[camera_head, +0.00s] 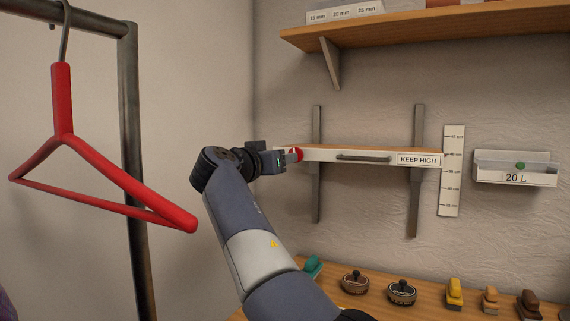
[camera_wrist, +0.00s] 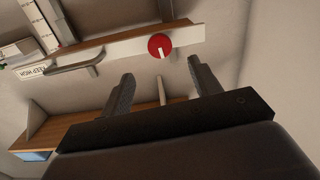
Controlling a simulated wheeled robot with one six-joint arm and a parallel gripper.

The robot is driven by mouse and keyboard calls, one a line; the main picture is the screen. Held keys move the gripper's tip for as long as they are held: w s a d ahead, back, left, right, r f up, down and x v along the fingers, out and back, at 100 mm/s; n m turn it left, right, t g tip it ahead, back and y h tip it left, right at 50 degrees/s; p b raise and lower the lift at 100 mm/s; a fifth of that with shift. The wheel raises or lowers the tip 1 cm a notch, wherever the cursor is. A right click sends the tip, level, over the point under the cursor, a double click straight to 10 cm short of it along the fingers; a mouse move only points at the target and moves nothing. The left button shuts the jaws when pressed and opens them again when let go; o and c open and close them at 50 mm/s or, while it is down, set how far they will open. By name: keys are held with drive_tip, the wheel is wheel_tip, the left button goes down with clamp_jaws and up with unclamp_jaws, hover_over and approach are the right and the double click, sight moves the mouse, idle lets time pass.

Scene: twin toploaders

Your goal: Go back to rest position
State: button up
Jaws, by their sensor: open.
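My gripper (camera_head: 292,157) is at the end of the arm in the middle of the head view, close to the left end of a wall shelf with a white front (camera_head: 375,156). In the wrist view the two dark fingers of my gripper (camera_wrist: 162,90) stand wide apart with nothing between them. A round red knob (camera_wrist: 159,45) with a white mark sits on the shelf's white front beyond the fingertips. The knob also shows in the head view (camera_head: 299,155), partly hidden by my gripper. I cannot tell the exact gap between fingers and knob.
A red hanger (camera_head: 64,120) hangs from a dark rail at the left. An upper wooden shelf (camera_head: 430,30) is above. A white "20 L" bin (camera_head: 516,178) is on the wall at right. A wooden surface (camera_head: 440,312) below holds several small objects.

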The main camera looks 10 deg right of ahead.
drive_tip(key=shift+v, duration=1.1)
drive_tip(key=p+x, duration=0.3)
drive_tip(key=x, duration=0.8)
drive_tip(key=shift+a, duration=0.1)
